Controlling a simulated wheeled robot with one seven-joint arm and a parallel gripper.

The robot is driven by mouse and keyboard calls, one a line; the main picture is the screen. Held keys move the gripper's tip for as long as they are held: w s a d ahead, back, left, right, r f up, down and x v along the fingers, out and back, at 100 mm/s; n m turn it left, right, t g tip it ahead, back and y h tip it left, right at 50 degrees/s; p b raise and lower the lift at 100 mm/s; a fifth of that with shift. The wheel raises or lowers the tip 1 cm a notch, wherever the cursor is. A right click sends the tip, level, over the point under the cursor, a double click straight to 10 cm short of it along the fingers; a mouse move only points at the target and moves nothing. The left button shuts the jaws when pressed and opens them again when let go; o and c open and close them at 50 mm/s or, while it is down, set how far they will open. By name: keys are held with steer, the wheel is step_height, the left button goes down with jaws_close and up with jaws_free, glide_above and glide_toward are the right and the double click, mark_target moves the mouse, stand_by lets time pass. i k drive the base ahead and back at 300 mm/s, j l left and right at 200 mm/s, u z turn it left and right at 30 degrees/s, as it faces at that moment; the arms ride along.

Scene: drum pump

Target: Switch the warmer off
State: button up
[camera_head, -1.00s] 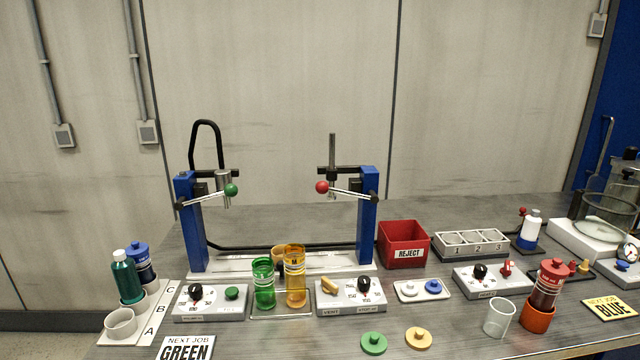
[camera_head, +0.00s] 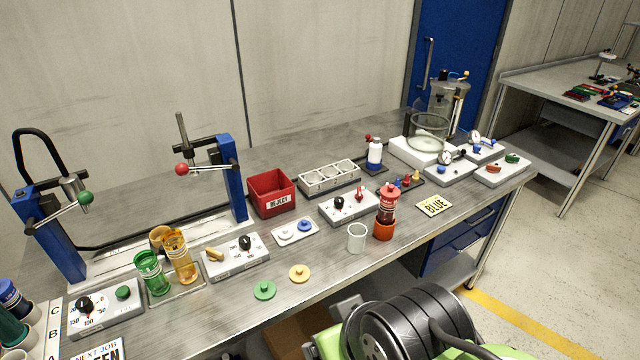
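A grey control box (camera_head: 348,205) with a black knob (camera_head: 339,203) and a red lever (camera_head: 360,193) stands mid-bench. Its label is too small to read, so I cannot tell for sure whether it is the warmer. A third box (camera_head: 105,309) has a black dial and a green button. My gripper's fingers are not visible; a black and green part of my arm shows at the bottom.
A clear cup (camera_head: 356,238) stands before the control box. A red reject bin (camera_head: 271,193) and a numbered rack (camera_head: 329,178) stand behind. Glassware and gauges occupy the right end.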

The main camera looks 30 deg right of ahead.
mark_target(359, 196)
steer(key=i+l+u, duration=0.25)
steer(key=l+u, duration=0.25)
steer(key=i+l+u, duration=0.25)
steer(key=l, duration=0.15)
steer(key=k, duration=0.1)
